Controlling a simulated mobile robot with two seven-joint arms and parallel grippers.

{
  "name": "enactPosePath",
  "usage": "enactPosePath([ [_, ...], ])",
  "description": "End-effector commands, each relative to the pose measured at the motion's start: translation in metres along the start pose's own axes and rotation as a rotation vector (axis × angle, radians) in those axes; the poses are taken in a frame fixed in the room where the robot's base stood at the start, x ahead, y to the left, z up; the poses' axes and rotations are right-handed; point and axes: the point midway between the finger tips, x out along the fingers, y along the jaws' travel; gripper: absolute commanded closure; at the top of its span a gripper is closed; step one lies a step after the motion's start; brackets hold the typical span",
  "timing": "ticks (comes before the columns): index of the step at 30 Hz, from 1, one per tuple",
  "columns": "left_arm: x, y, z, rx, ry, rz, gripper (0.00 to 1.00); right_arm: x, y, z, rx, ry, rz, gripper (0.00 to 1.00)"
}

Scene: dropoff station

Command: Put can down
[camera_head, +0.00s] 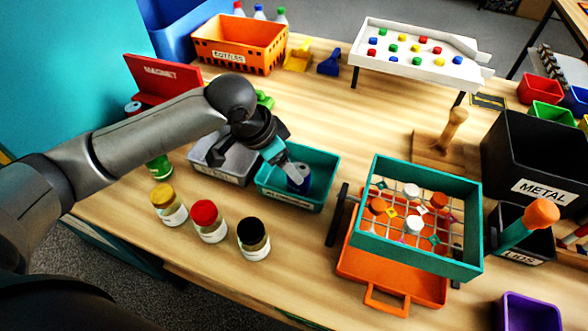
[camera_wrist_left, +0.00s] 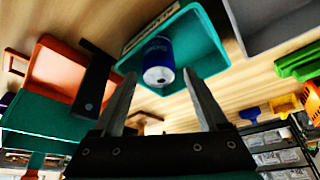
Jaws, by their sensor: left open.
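In the left wrist view the can (camera_wrist_left: 158,62) lies beyond the open fingertips (camera_wrist_left: 160,76), inside the teal bin (camera_wrist_left: 209,52). The two fingers are apart and a gap shows between them and the can. Part of the can is hidden by the gripper in the head view. My right gripper is not in view.
A grey bin (camera_head: 235,165) adjoins the teal bin on the left. Three jars with yellow, red (camera_head: 207,219) and black lids stand in front. A teal sieve frame (camera_head: 372,210) over an orange tray (camera_head: 355,262) stands to the right.

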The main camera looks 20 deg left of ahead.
Motion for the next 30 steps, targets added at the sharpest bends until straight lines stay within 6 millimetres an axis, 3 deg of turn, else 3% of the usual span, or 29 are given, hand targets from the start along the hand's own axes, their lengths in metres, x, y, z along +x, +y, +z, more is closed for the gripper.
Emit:
enactPosePath([
  [3,-0.024,-0.001,-0.001,0.001,0.001,-0.003,0.25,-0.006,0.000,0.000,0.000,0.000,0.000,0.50],
  [9,-0.042,0.000,0.000,0.000,0.000,-0.001,0.25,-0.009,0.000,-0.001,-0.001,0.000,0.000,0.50],
  [30,-0.044,0.000,0.000,0.000,-0.001,0.000,0.25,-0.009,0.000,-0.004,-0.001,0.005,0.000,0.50],
])
